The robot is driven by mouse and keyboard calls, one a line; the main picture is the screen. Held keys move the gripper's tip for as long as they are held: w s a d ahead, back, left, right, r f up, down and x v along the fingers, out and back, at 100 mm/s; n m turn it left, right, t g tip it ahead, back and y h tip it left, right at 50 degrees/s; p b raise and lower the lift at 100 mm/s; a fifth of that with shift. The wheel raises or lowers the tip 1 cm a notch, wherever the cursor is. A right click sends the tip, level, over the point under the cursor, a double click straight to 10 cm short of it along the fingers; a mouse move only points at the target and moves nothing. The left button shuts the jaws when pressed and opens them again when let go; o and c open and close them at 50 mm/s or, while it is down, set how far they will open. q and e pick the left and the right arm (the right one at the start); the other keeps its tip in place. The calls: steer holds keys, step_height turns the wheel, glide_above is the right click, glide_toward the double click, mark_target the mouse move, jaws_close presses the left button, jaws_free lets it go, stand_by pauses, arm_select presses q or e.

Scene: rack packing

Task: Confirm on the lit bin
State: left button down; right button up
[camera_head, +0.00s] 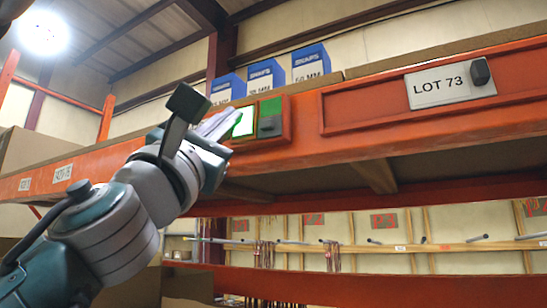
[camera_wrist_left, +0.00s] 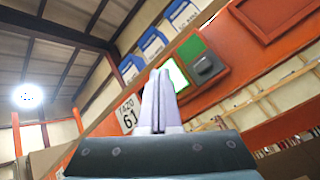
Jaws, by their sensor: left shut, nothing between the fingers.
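The lit bin display is a small panel on the orange rack beam. Its bright white-green screen (camera_head: 243,121) is partly covered by my left gripper (camera_head: 232,117) in the head view. Right of the screen is a green plate with a dark grey button (camera_head: 269,124). In the left wrist view the lit screen (camera_wrist_left: 178,76) shows just behind the shut fingers (camera_wrist_left: 158,82), and the dark button (camera_wrist_left: 206,67) sits right of them. The left fingers are shut and empty, close to the screen. Whether they touch it I cannot tell. My right gripper is out of view.
Blue bins (camera_head: 266,77) stand on the shelf above the beam. A LOT 73 label (camera_head: 438,86) with a dark knob is to the right. Another label (camera_wrist_left: 128,114) is left of the fingers in the wrist view. A lower orange beam (camera_head: 350,288) runs below.

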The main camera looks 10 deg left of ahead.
arm_select(q)
steer(key=shift+w+d+b, duration=0.15)
steer(key=shift+w+b, duration=0.2)
steer(key=shift+w, duration=0.05)
stand_by(0.4)
stand_by(0.4)
steer(key=shift+s+a+p, duration=0.25)
steer(key=shift+s+p, duration=0.3)
steer(key=shift+p, duration=0.05)
steer(key=shift+s, duration=0.25)
steer(key=s+p, duration=0.1)
steer(key=s+a+p, duration=0.1)
steer(key=s, duration=0.1)
steer(key=s+a+p, duration=0.1)
steer(key=shift+s, duration=0.35)
